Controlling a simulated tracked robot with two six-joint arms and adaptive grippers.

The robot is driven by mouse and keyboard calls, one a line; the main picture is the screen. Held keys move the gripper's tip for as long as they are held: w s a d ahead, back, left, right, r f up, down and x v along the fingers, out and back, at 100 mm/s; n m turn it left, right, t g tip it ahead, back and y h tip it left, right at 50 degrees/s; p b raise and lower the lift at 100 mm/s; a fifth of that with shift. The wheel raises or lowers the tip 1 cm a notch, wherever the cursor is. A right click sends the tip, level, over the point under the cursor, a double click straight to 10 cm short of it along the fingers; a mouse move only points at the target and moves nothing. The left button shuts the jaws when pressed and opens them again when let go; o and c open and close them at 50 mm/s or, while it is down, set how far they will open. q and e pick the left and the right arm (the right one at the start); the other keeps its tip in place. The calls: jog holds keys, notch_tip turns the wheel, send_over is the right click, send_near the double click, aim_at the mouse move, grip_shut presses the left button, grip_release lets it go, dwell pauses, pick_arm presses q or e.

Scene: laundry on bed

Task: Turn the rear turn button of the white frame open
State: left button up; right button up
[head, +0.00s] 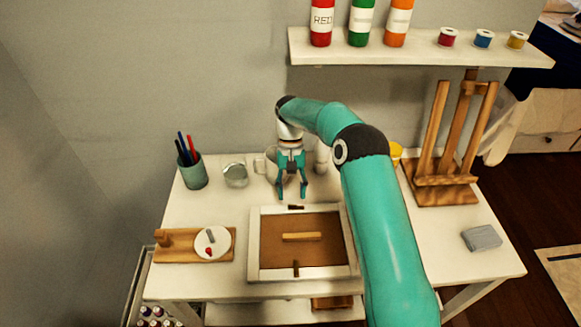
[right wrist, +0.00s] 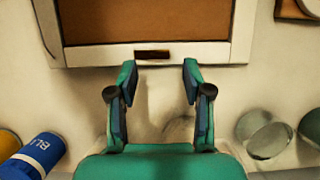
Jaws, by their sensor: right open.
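The white frame (head: 254,240) lies on the white table with a brown backing board (head: 285,256) inside it. Its rear turn button (head: 296,207), small and dark brown, lies lengthwise along the rear rail; it also shows in the right wrist view (right wrist: 153,54). The front turn button (head: 296,268) points across the front rail onto the board. A wooden bar (head: 301,237) lies across the board's middle. My right gripper (head: 291,196) is open and empty, just behind the rear rail. In the right wrist view its fingertips (right wrist: 160,76) sit either side of the button's line, apart from it.
A pen cup (head: 194,172) and glass jar (head: 235,175) stand at the back left. A wooden board with a white dish (head: 213,242) lies left of the frame. An easel (head: 446,190) and grey cloth (head: 482,238) are at right. A shelf (head: 420,48) with paint bottles hangs above.

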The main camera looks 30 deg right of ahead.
jog(key=v, duration=0.9)
jog(key=shift+w, duration=0.1)
dwell(0.5)
